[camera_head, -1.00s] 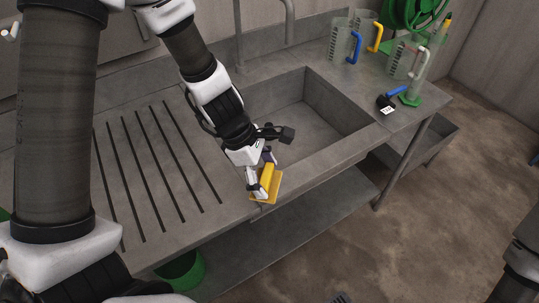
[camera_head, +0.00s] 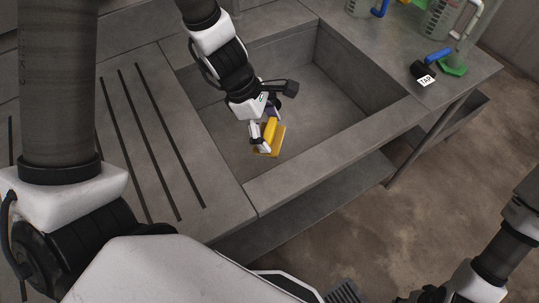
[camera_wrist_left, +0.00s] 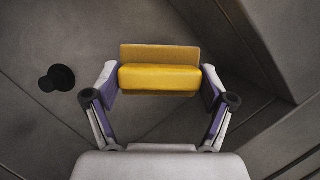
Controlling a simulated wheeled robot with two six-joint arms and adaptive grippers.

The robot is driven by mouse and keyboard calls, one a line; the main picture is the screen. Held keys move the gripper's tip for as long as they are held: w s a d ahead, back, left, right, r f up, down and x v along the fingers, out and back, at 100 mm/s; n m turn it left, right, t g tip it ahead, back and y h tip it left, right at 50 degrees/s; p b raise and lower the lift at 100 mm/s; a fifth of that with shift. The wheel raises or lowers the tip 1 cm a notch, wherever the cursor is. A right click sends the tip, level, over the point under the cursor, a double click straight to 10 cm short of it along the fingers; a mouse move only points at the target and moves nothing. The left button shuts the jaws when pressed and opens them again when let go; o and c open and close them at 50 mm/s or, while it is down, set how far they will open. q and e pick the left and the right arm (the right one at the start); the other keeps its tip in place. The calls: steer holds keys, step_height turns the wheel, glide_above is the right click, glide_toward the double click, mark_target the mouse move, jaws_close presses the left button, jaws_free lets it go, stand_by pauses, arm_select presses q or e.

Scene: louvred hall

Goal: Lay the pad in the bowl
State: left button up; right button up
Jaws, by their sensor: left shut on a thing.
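The yellow pad (camera_head: 278,143), a block with a flat tan plate along one side, is held by my left gripper (camera_head: 267,134). In the left wrist view the pad (camera_wrist_left: 159,79) sits crosswise between the two fingers of the gripper (camera_wrist_left: 159,88), which are shut on its ends. The bowl is the grey rectangular sink basin (camera_head: 345,95). The pad is over the near left part of the bowl, inside its rim in the head view. Its height above the floor of the bowl is hard to tell. My right gripper is not in view.
A round black drain (camera_wrist_left: 57,78) shows in the bowl floor. A ribbed drainboard (camera_head: 150,130) lies left of the bowl. A shelf (camera_head: 300,205) runs below.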

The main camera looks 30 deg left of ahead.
mark_target(268, 167)
arm_select(q)
steer(key=f, duration=0.1)
steer(key=f+b, duration=0.2)
steer(key=shift+w+a+f, duration=0.1)
steer(key=shift+w+f, duration=0.15)
steer(key=shift+w, duration=0.05)
step_height(268, 167, down, 9)
steer(key=b, duration=0.6)
steer(key=shift+s+f, duration=0.1)
steer(key=shift+s, duration=0.05)
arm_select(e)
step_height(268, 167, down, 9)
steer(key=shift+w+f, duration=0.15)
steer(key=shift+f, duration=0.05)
arm_select(q)
steer(key=shift+f, duration=0.1)
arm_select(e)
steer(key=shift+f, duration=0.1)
arm_select(q)
steer(key=shift+f+b, duration=0.15)
steer(key=shift+b, duration=0.25)
steer(key=o, duration=0.9)
steer(key=shift+c, duration=0.2)
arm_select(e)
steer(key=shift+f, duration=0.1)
arm_select(q)
steer(key=shift+r, duration=0.2)
